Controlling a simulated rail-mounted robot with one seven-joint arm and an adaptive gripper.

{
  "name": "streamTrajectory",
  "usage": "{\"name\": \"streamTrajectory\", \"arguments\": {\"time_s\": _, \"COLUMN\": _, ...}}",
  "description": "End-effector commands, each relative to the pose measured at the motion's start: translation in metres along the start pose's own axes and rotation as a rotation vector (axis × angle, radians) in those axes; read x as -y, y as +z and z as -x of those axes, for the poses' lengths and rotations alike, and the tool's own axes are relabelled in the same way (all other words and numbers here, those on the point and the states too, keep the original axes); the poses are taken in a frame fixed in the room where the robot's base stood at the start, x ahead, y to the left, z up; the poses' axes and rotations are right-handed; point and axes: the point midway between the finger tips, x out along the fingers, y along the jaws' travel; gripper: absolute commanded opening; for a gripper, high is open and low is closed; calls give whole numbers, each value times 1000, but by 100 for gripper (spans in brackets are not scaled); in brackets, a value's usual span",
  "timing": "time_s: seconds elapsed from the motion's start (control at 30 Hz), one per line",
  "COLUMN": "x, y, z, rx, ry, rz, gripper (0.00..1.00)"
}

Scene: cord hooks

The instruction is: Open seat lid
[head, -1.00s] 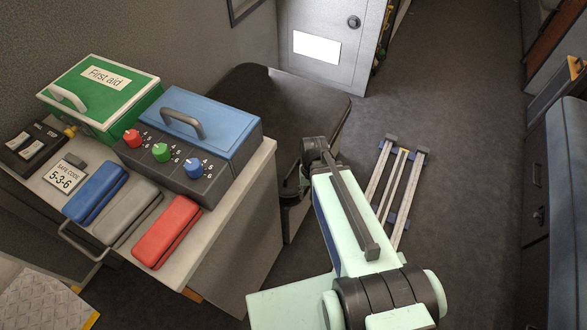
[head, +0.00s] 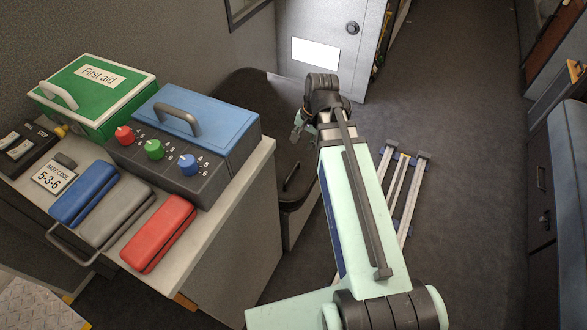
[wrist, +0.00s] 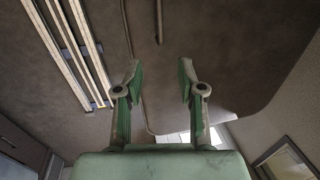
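The seat lid is a dark brown padded panel (head: 258,97) with rounded corners. It lies flat on a grey base beyond the cabinet and fills much of the wrist view (wrist: 235,55). A slim dark handle (head: 291,177) is near its front edge; a dark bar at the top of the wrist view (wrist: 159,20) looks like the same handle. My gripper (head: 299,126) is above the lid's right side, partly hidden by my arm. In the wrist view its two green-padded fingers (wrist: 160,78) are apart with nothing between them. I see no contact with the lid.
A grey cabinet (head: 240,215) at left carries a first aid box (head: 110,103), a blue-topped dial box (head: 215,125) and coloured cases. A slatted rail frame (head: 407,180) lies on the floor right of my arm. A door (head: 330,35) stands behind. The right-hand floor is clear.

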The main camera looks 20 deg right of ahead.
Motion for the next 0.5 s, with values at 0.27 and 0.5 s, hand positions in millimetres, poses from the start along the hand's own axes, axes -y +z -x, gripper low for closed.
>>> {"name": "streamTrajectory", "arguments": {"time_s": 0.27, "x": 0, "y": 0, "z": -42, "rx": 2, "ry": 2, "rz": 3, "gripper": 39}}
{"name": "streamTrajectory", "arguments": {"time_s": 0.5, "x": -1, "y": 0, "z": -88, "rx": 2, "ry": 2, "rz": 3, "gripper": 39}}
